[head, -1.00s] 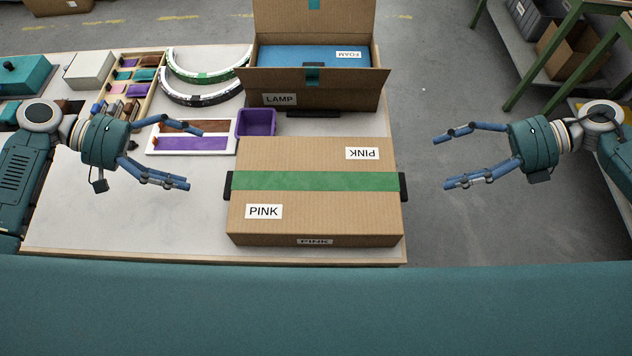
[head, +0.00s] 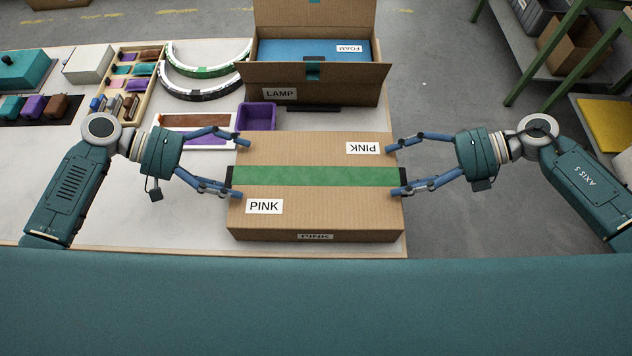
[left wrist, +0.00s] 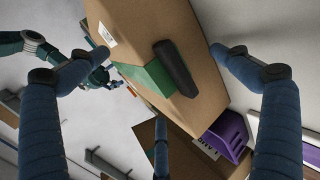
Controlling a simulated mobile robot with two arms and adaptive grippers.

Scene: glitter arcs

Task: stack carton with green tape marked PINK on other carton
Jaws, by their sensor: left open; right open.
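The closed carton marked PINK (head: 318,205), with a band of green tape (head: 315,176) across its top, sits at the table's front right. It also shows in the left wrist view (left wrist: 205,60), with a dark handle (left wrist: 175,68) on its end. The other carton, marked LAMP (head: 345,95), stands behind it with flaps open and a blue FOAM block (head: 312,53) inside. My left gripper (head: 240,168) is open, its fingers at the PINK carton's left end. My right gripper (head: 397,171) is open, its fingers at the right end. Contact is not clear.
A purple bin (head: 257,116) stands behind the PINK carton's left side. A white tray (head: 170,143), curved strips (head: 203,93) and a wooden sorter box (head: 152,58) lie to the left. A green-framed shelf (head: 545,55) stands at the right, beyond open floor.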

